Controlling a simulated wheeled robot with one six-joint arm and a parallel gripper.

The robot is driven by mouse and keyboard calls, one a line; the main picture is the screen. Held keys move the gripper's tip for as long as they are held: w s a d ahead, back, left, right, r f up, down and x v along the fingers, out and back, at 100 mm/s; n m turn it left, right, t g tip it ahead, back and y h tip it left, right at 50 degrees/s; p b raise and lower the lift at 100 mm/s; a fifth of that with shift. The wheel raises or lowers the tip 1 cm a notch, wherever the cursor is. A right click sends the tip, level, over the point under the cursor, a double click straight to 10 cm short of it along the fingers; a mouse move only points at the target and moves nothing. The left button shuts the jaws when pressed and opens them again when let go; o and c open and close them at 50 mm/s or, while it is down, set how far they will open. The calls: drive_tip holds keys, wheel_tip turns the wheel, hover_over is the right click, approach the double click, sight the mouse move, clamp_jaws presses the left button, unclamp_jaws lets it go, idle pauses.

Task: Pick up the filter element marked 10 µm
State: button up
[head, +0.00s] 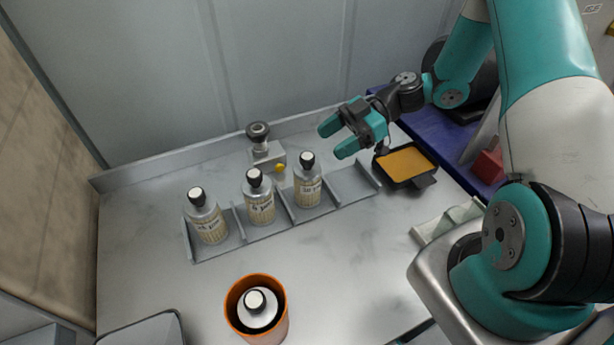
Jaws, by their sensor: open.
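Three silver filter elements with black caps and printed cream bands stand upright in a grey divided rack (352,187). The right element (308,188) has a small blurred label that may read 10 µm; I cannot be sure. The middle element (259,202) seems to read 5 or 6 µm. The left element (207,221) has a label ending in 5 µm, its first digit unclear. A further black-capped element (257,312) sits inside an orange cup (235,318), its label hidden. My gripper (335,139) is open and empty, above and behind the right element, pointing left.
The rack's rightmost compartment is empty. A small grey fixture (267,156) with a yellow knob stands behind the rack. A black tray with an orange pad (407,163) lies right of the rack.

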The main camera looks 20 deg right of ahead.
sight(312, 155)
drive_tip(key=x, duration=0.3)
drive_tip(key=shift+a+p, duration=0.15)
drive_tip(key=shift+p, duration=0.2)
drive_tip(key=p+x, duration=0.3)
drive_tip(key=x, duration=0.2)
drive_tip(key=shift+w+f, duration=0.1)
drive_tip(key=shift+a+f, duration=0.1)
drive_tip(key=shift+f, duration=0.1)
clamp_jaws()
